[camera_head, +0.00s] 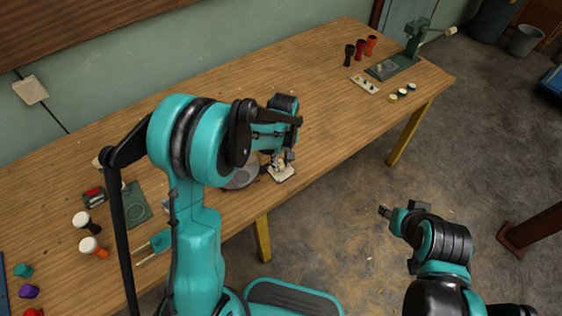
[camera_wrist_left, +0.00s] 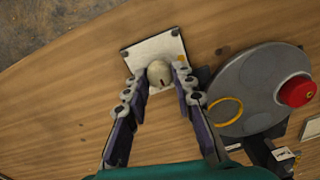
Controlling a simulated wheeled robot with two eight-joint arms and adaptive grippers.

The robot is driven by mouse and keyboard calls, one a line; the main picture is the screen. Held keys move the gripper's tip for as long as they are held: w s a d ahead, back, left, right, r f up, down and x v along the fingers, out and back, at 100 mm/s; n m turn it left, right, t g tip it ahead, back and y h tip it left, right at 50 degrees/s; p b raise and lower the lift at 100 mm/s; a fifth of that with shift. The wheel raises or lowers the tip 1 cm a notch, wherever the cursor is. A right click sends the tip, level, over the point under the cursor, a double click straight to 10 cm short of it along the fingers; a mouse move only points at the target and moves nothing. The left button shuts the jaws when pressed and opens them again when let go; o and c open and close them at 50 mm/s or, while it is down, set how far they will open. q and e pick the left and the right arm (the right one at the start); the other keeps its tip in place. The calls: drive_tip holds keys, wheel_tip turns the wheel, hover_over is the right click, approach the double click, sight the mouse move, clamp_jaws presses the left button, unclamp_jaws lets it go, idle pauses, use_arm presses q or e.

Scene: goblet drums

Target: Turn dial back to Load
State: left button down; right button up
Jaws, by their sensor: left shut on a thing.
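The dial is a round cream knob (camera_wrist_left: 158,70) with a small dark mark on its lower edge in the left wrist view. It sits on a pale square plate (camera_wrist_left: 150,50), which carries a dark mark near its far right corner and a yellow mark at its right. My left gripper (camera_wrist_left: 160,78) is shut on the dial, with one finger on each side. In the head view the left gripper (camera_head: 283,160) is over the plate (camera_head: 284,175) near the table's front edge. My right gripper (camera_head: 385,211) is off the table over the floor; its fingers are too small to judge.
A grey disc (camera_wrist_left: 240,88) with a red knob (camera_wrist_left: 297,91) and a yellow ring (camera_wrist_left: 225,111) lies close beside the plate. Goblet drums (camera_head: 360,49) and a green lever press (camera_head: 412,50) stand at the far end. White-topped drums (camera_head: 89,245) stand at the left.

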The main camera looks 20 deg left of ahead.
sight(282, 164)
use_arm(q)
drive_tip(key=c, duration=1.3)
unclamp_jaws()
drive_tip(key=shift+o, duration=0.2)
wheel_tip(282, 164, up, 12)
drive_tip(key=shift+w+d, duration=0.15)
drive_tip(key=shift+d, duration=0.05)
